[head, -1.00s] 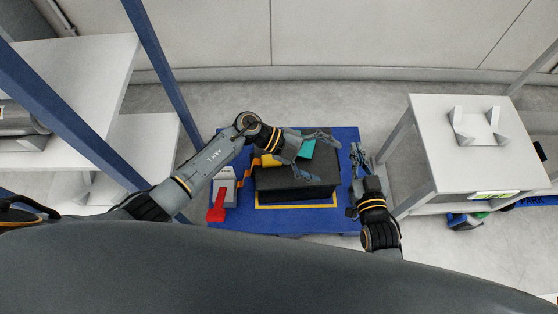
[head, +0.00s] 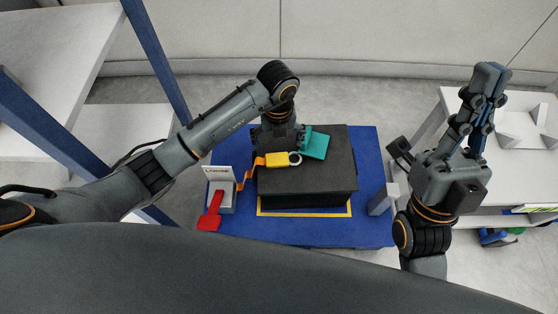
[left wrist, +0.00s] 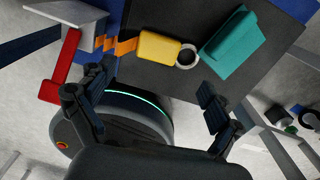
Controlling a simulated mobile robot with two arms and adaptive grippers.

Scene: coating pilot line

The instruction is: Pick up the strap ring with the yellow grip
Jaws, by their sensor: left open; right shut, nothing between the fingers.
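The yellow grip (head: 277,159) lies on the black box (head: 335,170), with a round pale ring (head: 295,158) at its right end. An orange strap (head: 247,178) runs from its left end to a small labelled stand (head: 220,188). In the left wrist view the yellow grip (left wrist: 157,48) and ring (left wrist: 187,56) lie beyond the fingertips. My left gripper (head: 279,142) is just behind the grip in the head view; its fingers (left wrist: 152,105) are apart and empty in the wrist view. My right gripper (head: 487,82) is shut and empty, up at the right.
A teal item (head: 314,145) lies on the box, close to the ring. A red piece (head: 210,213) sticks out from the stand. The box rests on a blue platform (head: 372,155) with a grey block (head: 382,200) at its right. A white table (head: 480,220) stands beyond.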

